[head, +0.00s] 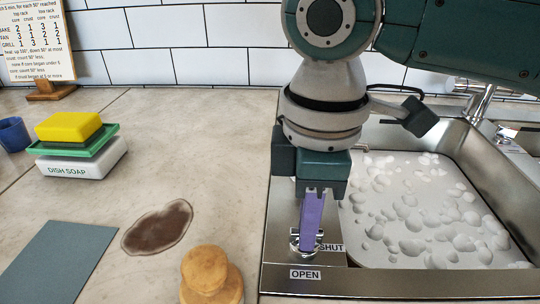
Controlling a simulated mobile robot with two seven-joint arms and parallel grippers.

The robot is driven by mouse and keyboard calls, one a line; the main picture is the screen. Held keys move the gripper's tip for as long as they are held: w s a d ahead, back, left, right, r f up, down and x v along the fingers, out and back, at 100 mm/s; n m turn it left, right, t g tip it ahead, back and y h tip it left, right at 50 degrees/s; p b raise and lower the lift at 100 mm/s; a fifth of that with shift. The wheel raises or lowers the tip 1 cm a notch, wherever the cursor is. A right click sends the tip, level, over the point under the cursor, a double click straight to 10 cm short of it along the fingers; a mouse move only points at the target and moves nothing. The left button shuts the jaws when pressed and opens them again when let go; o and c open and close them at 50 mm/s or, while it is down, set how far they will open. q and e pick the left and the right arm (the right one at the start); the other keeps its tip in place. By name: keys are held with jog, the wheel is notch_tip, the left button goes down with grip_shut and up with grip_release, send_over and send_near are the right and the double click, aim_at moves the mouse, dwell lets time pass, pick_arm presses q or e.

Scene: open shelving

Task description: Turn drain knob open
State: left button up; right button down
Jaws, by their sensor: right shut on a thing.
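The drain knob (311,218) is a purple handle on a metal base, set in the steel rim at the left of the sink (400,284). A "SHUT" label (331,248) is just right of its base and an "OPEN" label (305,274) is below it, nearer me. The handle points up from the base, and its upper end is hidden in my right gripper (315,192). That gripper comes down from above, shut on the handle. White suds cover the water in the basin. My left gripper is out of view.
A faucet (480,103) stands behind the sink. On the left counter are a yellow sponge (68,126) on a dish soap holder (80,163), a blue cup (14,135), a brown stain (158,228), a grey mat (55,264) and a wooden object (207,270).

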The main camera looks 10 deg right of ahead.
dwell(0.4)
jog(key=shift+r+m+p, duration=0.2)
jog(key=shift+m+p, duration=0.3)
jog(key=shift+p, duration=0.5)
jog(key=m+p, duration=0.5)
jog(key=p, duration=0.2)
jog(key=shift+s+a+m, duration=0.1)
jog(key=shift+m, duration=0.3)
jog(key=shift+m+p, duration=0.7)
jog(key=shift+m, duration=0.2)
jog(key=m+p, duration=0.2)
jog(key=m, duration=0.2)
jog(key=shift+f+m+p, duration=0.1)
jog(key=shift+m+p, duration=0.2)
jog(key=m+p, duration=0.1)
jog(key=m, duration=0.3)
jog(key=shift+f+m, duration=0.1)
jog(key=shift+m, duration=0.2)
